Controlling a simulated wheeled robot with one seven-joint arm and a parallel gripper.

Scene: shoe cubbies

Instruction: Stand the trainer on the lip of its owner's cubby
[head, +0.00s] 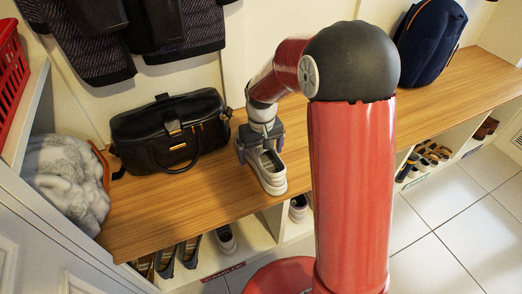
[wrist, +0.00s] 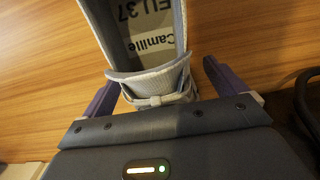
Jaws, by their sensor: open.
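A pale grey-white trainer (head: 272,180) stands on the wooden bench top, its toe near the front edge. In the wrist view its insole (wrist: 146,35) carries the printed words "EU 37" and "Camille", upside down. My gripper (head: 261,145) is at the heel end. In the wrist view my gripper (wrist: 160,88) is open, with one dark finger on each side of the heel (wrist: 158,86) and gaps beside it. The cubbies (head: 262,232) are under the bench; one at the left has a red label (head: 222,272), too small to read. My arm hides part of the row.
A black handbag (head: 172,130) stands left of the trainer, with a grey fluffy item (head: 68,180) beyond it. A navy backpack (head: 430,40) is at the right. Shoes (head: 226,239) and sandals (head: 422,160) fill parts of the cubbies. Dark coats hang behind. Tiled floor is clear at right.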

